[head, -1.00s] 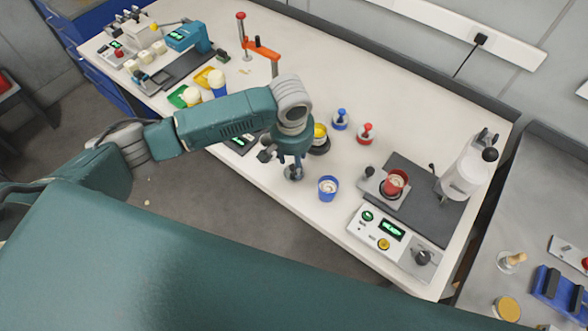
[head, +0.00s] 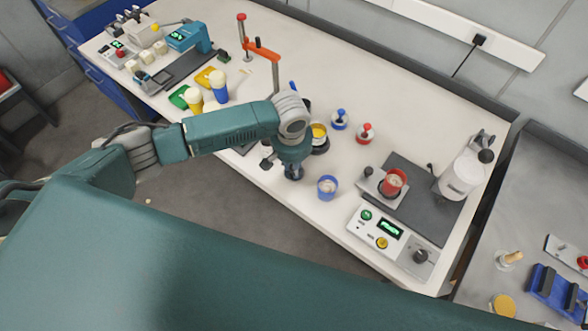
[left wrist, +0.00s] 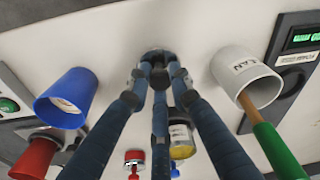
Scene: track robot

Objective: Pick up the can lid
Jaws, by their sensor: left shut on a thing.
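My left gripper (left wrist: 157,68) has its fingers drawn together on a small dark grey round thing (left wrist: 157,54), which looks like the can lid, at the white bench top. The fingers hide most of it. In the head view the gripper (head: 293,172) points down at the bench, left of a blue cup (head: 327,187). A can with a yellow top (head: 319,132) stands behind the gripper; it also shows in the left wrist view (left wrist: 181,138). I cannot tell whether the lid is clear of the bench. My right gripper is not in view.
The blue cup (left wrist: 68,97) and a white cup (left wrist: 240,75) holding a green-handled tool (left wrist: 280,150) flank the fingers. A red cup (head: 393,181) on a small stand, a control box (head: 390,240) and a white machine (head: 462,178) are at right.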

